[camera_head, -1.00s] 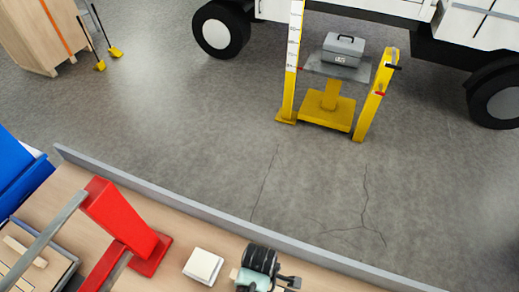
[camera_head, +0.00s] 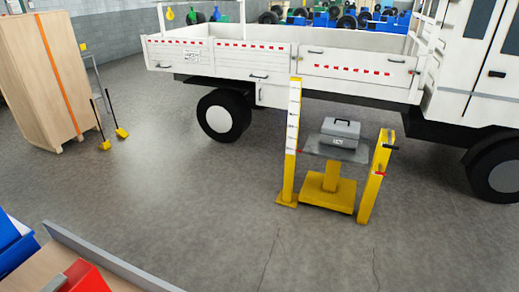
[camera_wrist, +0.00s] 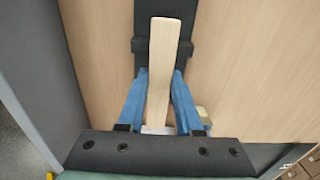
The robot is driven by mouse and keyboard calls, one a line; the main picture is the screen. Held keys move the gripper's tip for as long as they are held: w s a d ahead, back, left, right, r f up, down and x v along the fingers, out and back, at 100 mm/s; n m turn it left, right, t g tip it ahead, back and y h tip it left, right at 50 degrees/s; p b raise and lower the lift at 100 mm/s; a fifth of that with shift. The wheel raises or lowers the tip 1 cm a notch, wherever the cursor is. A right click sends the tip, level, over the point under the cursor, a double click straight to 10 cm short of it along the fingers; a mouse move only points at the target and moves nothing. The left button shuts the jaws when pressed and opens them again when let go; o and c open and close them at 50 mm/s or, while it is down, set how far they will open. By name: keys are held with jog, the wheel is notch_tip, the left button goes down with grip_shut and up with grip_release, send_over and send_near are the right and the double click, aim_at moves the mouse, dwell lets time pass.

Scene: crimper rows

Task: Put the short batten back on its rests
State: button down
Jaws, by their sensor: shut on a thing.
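A short, pale wooden batten (camera_wrist: 164,60) shows in the wrist view, its length running up the picture. My gripper (camera_wrist: 160,76) has its two blue fingers on either side of the batten and is shut on it. The lower part of the batten lies between the fingers, and its upper end stands out past them. A dark piece (camera_wrist: 145,47) lies behind the batten's upper part; I cannot tell whether it is a rest. The head view shows neither the gripper nor the batten. No rests can be made out clearly.
Wood-coloured bench top (camera_wrist: 245,70) fills the wrist view, with a grey edge strip (camera_wrist: 40,60) at left. In the head view, a yellow stand (camera_head: 328,190) carries a grey toolbox (camera_head: 339,132) before a white truck (camera_head: 225,55). The floor between is clear.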

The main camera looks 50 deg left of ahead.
jog(key=c, duration=0.5)
grip_release()
jog(key=shift+r, duration=0.1)
notch_tip(320, 180, up, 13)
jog(key=b, duration=0.1)
dwell(0.3)
